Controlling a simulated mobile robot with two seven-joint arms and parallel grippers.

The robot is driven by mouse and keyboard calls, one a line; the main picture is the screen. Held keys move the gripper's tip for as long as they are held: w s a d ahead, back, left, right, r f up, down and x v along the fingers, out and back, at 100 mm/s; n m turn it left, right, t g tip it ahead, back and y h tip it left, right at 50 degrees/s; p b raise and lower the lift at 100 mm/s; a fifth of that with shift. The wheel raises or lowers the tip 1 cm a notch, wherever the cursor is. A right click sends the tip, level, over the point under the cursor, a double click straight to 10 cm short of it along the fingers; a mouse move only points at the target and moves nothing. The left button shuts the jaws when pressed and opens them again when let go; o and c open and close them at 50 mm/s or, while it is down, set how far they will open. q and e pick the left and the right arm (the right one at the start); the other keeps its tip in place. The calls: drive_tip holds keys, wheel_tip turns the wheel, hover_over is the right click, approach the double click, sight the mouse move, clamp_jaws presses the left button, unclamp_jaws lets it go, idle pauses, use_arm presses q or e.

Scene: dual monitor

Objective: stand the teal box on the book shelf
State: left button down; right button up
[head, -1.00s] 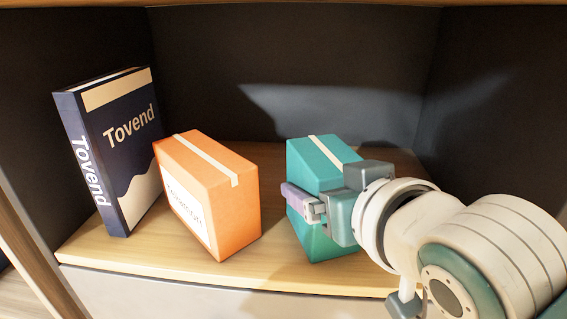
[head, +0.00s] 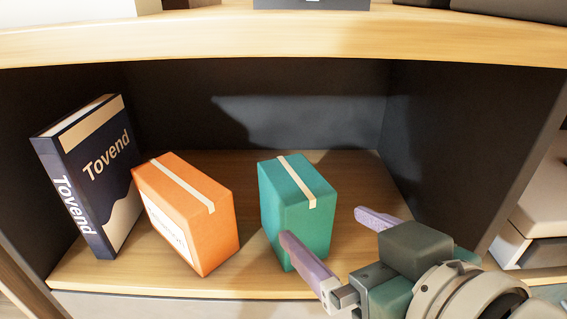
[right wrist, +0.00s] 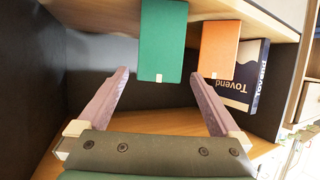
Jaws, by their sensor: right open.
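The teal box (head: 308,222) stands upright on the wooden book shelf (head: 355,175), right of the orange box. A pale strip of tape runs over its top. My right gripper (head: 322,228) is open and empty in front of the box and to its right. One purple finger overlaps the box's lower front in the head view, and the other is to the right of the box. In the right wrist view the teal box (right wrist: 162,40) appears upside down, just beyond and between the open fingertips (right wrist: 158,76). My left gripper is not in view.
An orange box (head: 190,218) stands left of the teal box, and a dark blue "Tovend" book (head: 92,180) stands at the far left. The compartment has dark walls and an upper board (head: 300,38) above. The shelf behind and right of the teal box is free.

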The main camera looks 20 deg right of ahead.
drive_tip(key=s+d+f+g, duration=0.2)
drive_tip(key=s+g, duration=0.3)
drive_tip(key=s, duration=0.2)
drive_tip(key=s+d+f+g+h, duration=0.1)
drive_tip(key=s+d+f+g, duration=0.1)
drive_tip(key=s, duration=0.6)
drive_tip(key=d+g, duration=0.1)
drive_tip(key=g, duration=0.1)
drive_tip(key=shift+s+d+f+n+g, duration=0.25)
drive_tip(key=shift+d+f+n+g, duration=0.05)
drive_tip(key=shift+f+n+g, duration=0.1)
